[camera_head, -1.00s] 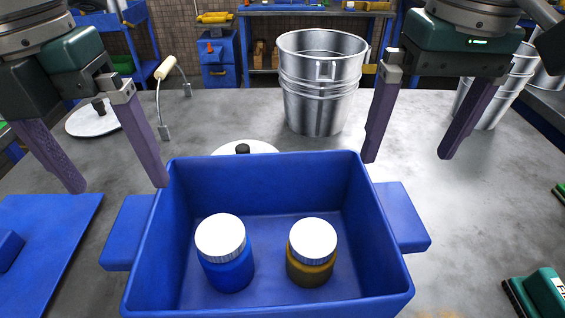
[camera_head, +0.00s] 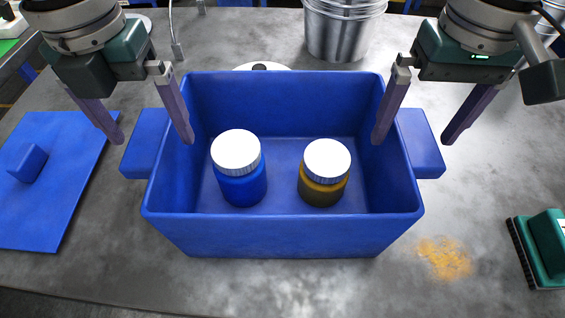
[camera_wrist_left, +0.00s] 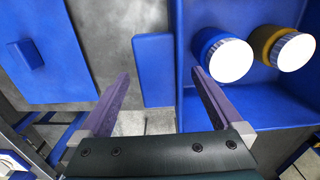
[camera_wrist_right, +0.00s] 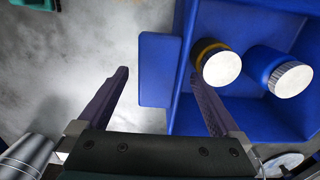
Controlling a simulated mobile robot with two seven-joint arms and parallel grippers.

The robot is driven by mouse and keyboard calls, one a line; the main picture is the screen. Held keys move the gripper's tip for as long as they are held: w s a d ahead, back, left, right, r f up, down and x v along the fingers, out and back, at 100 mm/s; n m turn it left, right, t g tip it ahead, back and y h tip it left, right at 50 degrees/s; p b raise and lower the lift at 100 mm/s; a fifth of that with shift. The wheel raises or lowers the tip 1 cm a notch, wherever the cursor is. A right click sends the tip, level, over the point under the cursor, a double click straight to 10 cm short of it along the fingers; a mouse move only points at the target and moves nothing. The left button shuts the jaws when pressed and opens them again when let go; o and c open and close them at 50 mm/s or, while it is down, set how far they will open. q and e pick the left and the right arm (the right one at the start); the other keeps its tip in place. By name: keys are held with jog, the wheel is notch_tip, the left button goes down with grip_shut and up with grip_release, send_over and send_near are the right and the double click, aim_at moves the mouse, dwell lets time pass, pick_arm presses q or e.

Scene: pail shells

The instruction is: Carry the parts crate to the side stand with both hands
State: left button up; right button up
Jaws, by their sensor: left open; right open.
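The blue parts crate (camera_head: 280,235) stands on the grey table, with a blue block handle on its left side (camera_head: 146,143) and another on its right (camera_head: 421,143). Inside it stand a blue jar (camera_head: 240,180) and an amber jar (camera_head: 322,185), both with white lids. My left gripper (camera_head: 150,140) is open above the left handle, its purple fingers to either side of it. My right gripper (camera_head: 413,140) is open above the right handle in the same way. Both wrist views show a handle between the fingers, left (camera_wrist_left: 153,70) and right (camera_wrist_right: 158,70). The side stand cannot be made out.
A blue lid-like panel with a knob (camera_head: 65,190) lies left of the crate. Metal pails (camera_head: 335,35) and a white round lid (camera_head: 262,67) are behind it. A green brush (camera_head: 545,245) and an orange powder patch (camera_head: 445,258) are at right.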

pick_arm(q)
jog(key=shift+f, duration=0.8)
pick_arm(e)
jog(key=shift+f, duration=0.85)
pick_arm(q)
grip_shut()
pick_arm(e)
grip_shut()
jog(key=shift+r, duration=0.1)
